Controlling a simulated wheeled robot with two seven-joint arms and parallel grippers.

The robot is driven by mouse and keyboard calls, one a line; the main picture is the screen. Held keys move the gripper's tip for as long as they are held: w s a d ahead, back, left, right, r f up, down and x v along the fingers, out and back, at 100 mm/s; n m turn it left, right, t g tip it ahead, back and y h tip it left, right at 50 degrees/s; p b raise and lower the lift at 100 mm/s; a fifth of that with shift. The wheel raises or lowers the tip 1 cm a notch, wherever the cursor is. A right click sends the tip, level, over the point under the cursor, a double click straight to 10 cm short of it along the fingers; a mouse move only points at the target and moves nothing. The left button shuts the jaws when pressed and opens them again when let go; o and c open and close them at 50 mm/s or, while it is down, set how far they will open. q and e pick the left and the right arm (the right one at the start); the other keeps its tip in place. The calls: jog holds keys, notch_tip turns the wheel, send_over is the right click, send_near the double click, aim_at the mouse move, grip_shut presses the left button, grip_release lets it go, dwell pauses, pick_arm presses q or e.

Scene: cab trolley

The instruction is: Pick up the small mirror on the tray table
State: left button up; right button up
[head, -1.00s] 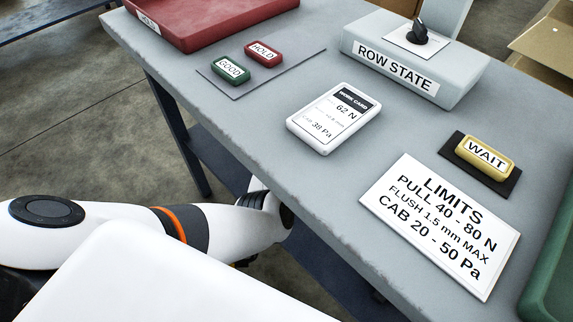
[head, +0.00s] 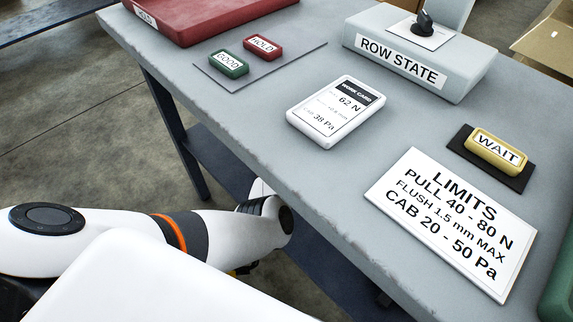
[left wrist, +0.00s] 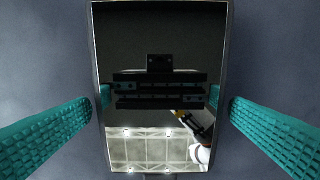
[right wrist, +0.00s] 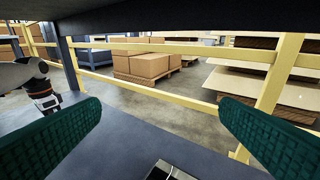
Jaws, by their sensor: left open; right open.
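The small mirror (left wrist: 163,50) lies on a blue-grey surface in the left wrist view, a rectangle with a thin pale rim. It reflects dark gripper parts and a lit ceiling. My left gripper (left wrist: 162,102) is open, with one teal finger on each side of the mirror and a gap to each edge. In the head view my left arm reaches to the table's near edge, and its gripper is hidden. My right gripper (right wrist: 160,106) is open with nothing between its fingers. A dark, pale-edged object shows at the bottom of that view; I cannot tell if it is the mirror.
The grey table (head: 250,135) carries a red tray (head: 215,20), a work card (head: 336,110), a limits sign (head: 450,225), a yellow WAIT block (head: 496,152) and a ROW STATE box (head: 420,60). A dark slab overhangs the right wrist view. Yellow rails (right wrist: 190,48) and cartons (right wrist: 142,65) stand beyond.

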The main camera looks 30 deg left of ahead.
pick_arm(q)
jog(key=c, duration=1.1)
jog(key=shift+c, duration=0.3)
jog(key=shift+r, duration=0.15)
